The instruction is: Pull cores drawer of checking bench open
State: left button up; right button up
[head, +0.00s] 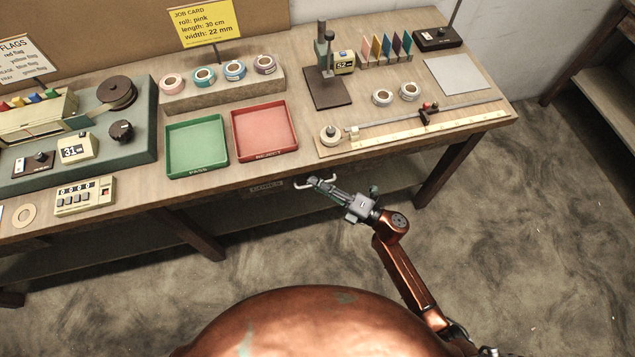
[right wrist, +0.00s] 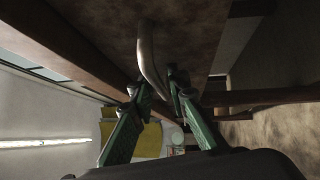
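The checking bench (head: 376,153) crosses the head view. Under its front edge is a pale bar handle (head: 301,185), with a small label (head: 267,186) to its left that is too small to read. The drawer front shows no visible gap from the bench. My right gripper (head: 321,183) is at the handle. In the right wrist view the curved handle (right wrist: 150,60) runs between the two green fingers of my right gripper (right wrist: 156,82), which stand apart with some space beside the bar. Firm contact cannot be made out. My left gripper is not in view.
On the bench top stand a green tray (head: 196,172), a red tray (head: 264,156), tape rolls on a wooden block (head: 221,94), and a long measuring rule (head: 430,133). A bench leg (head: 447,172) stands right of my gripper. The floor in front is open.

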grip_shut()
jog(key=shift+s, duration=0.15)
dwell(0.4)
